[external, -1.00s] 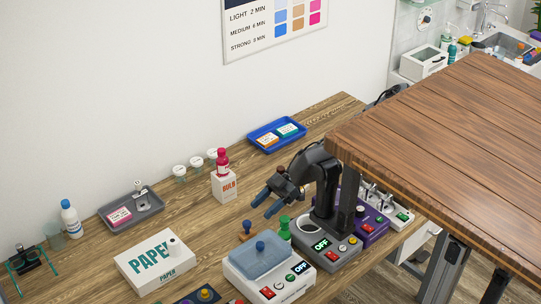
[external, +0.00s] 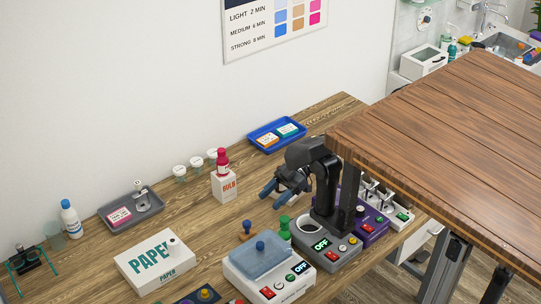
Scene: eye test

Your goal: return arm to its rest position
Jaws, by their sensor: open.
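My gripper (external: 270,198) is at the end of my black arm (external: 318,168), which is folded close above the workbench. Its two blue-tipped fingers point down and left, apart and with nothing between them. The gripper hangs above the bench, to the right of the white BULB box (external: 224,186) and above the green stamp-like piece (external: 284,229). The lower part of the arm stands behind the grey device with an OFF display (external: 338,256).
The wooden bench (external: 205,225) has free room left of the gripper. A white device with a blue-grey lid (external: 262,261), a PAPER box (external: 150,268), a grey tray (external: 128,222) and a blue tray (external: 264,145) stand around it. A large brown tabletop (external: 450,130) rises close on the right.

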